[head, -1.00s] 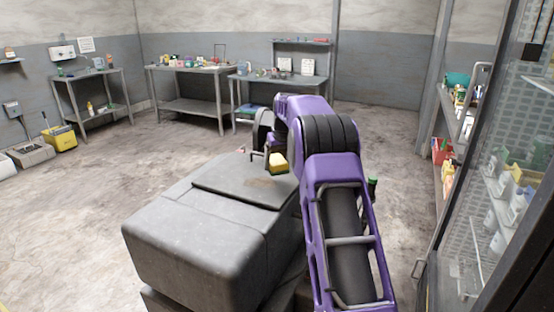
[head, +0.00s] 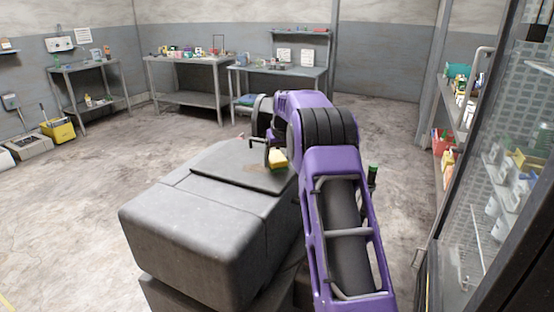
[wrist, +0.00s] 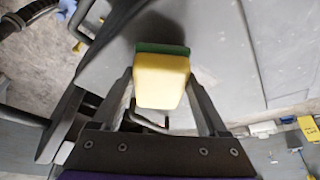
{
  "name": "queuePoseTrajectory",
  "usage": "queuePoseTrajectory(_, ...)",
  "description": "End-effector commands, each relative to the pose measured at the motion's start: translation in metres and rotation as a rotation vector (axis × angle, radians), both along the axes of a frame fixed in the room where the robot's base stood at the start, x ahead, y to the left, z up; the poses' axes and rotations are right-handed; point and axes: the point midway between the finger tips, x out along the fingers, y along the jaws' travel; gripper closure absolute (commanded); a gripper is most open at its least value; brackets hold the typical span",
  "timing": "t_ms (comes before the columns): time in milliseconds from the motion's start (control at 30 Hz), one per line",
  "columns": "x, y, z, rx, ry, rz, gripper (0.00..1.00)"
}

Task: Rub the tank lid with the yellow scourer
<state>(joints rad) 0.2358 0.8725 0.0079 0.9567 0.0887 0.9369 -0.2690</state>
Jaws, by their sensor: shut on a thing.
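The yellow scourer (head: 278,158) has a green pad. It shows large in the wrist view (wrist: 162,82), with the green side turned toward a grey surface. My gripper (head: 272,151) is shut on it; in the wrist view a finger of my gripper (wrist: 160,98) lies along each side of it. The tank lid (head: 225,168) is a flat dark grey panel on top of the grey tank. The scourer is over the lid's right part, close to a brownish patch (head: 256,168). I cannot tell whether the pad touches the lid. My arm hides the lid's right edge.
The grey tank body (head: 190,235) stands in front of me. A glass-doored cabinet (head: 505,190) and a stocked shelf (head: 452,125) are close on the right. Metal tables (head: 187,98) line the back wall.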

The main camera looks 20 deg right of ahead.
Motion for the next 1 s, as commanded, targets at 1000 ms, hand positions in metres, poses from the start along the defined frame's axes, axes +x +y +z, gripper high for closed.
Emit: queuePoseTrajectory(1000,0.0,0.0,-0.018,0.0,0.0,0.0,0.68)
